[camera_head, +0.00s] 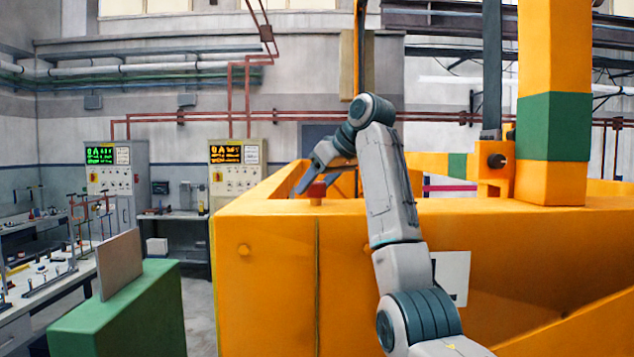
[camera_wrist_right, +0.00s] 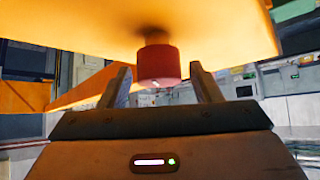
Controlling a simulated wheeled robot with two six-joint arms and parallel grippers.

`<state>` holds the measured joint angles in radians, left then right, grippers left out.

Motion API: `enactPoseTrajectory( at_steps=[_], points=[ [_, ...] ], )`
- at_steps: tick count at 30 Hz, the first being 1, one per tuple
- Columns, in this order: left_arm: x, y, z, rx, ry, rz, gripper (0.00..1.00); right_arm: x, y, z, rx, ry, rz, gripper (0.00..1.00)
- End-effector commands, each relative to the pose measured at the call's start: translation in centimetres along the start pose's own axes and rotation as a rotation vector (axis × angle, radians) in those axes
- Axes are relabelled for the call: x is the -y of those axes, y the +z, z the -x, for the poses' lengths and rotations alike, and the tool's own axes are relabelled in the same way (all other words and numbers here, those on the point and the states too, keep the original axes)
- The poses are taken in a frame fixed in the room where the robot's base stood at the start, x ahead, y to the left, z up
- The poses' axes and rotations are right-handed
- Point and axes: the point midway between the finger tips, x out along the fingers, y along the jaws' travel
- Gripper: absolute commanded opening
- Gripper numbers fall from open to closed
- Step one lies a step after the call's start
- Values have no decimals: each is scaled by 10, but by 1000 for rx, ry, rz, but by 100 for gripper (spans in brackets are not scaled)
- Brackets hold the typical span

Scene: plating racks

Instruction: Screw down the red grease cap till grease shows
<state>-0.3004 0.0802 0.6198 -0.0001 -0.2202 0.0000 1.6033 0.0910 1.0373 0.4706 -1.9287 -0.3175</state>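The red grease cap (camera_head: 317,191) stands on the top edge of the orange-yellow machine body (camera_head: 265,270) in the head view. My right gripper (camera_head: 316,188) is beside the cap, with its two grey fingers apart. In the right wrist view the cap (camera_wrist_right: 158,67) is on a short stem between the fingertips (camera_wrist_right: 160,76). A gap shows between the cap and each finger, so the gripper is open and not holding it. No grease can be made out around the cap. My left gripper is not in view.
An orange post with a green band (camera_head: 553,125) rises from the machine at right. A green block (camera_head: 120,310) with an upright panel (camera_head: 120,263) stands at left. A cluttered workbench (camera_head: 40,285) and control cabinets (camera_head: 238,168) are farther back. Floor shows between block and machine.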

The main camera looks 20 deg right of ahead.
Motion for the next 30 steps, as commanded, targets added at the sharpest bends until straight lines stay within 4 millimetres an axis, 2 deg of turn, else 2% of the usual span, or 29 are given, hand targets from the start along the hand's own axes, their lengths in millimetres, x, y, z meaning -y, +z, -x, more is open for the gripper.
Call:
enactPoseTrajectory(
  at_steps=[1, 6, 17, 30],
  points=[
    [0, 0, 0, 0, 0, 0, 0, 0, 0, 0, 0, 0, 0, 47],
    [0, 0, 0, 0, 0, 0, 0, 0, 0, 0, 0, 0, 0, 16],
    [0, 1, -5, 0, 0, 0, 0, 1, 0, -1, -1, 37, -37, 16],
    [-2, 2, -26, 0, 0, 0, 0, 2, 1, -2, -1, 277, -276, 16]
  ],
)
